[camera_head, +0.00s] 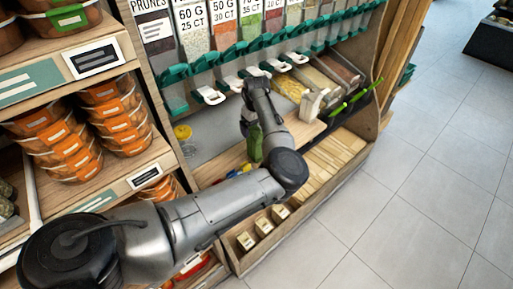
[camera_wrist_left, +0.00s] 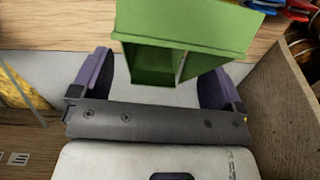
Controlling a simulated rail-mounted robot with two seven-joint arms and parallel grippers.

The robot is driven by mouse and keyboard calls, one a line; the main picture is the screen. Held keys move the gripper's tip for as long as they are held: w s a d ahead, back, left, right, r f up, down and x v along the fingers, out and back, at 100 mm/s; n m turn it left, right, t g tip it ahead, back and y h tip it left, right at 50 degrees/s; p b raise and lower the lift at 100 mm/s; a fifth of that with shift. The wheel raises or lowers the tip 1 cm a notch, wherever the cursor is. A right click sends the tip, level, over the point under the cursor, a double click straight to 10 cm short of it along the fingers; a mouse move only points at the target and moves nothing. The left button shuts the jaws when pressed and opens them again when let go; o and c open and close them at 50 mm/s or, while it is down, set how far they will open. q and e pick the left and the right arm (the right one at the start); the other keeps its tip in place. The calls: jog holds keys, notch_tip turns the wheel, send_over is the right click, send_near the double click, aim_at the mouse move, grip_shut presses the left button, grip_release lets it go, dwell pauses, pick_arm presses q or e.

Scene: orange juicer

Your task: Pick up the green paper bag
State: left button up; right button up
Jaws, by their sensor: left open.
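The green paper bag (camera_head: 255,144) stands on the wooden shelf below the dispensers, partly hidden by my left arm. In the left wrist view the bag (camera_wrist_left: 180,32) is at top centre, with an open side showing its hollow inside. My left gripper (camera_head: 249,124) is close to the bag in the head view, its fingers small and hard to make out. In the left wrist view the gripper (camera_wrist_left: 155,70) is open, one dark purple finger on each side of the bag's lower part. I cannot tell whether either finger touches it. My right gripper is not in view.
Green-handled dispensers (camera_head: 225,90) line the back above the shelf. Stacked orange-labelled tubs (camera_head: 117,115) fill the left shelves. Red and blue items (camera_wrist_left: 280,8) lie near the bag, beside a wooden side board (camera_wrist_left: 280,95). Open tiled floor (camera_head: 420,200) is at right.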

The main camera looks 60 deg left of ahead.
aim_at(256, 136)
pick_arm(q)
jog(key=shift+f+b, duration=1.15)
jog(key=shift+f, duration=1.55)
jog(key=c, duration=1.2)
jog(key=shift+r, duration=0.15)
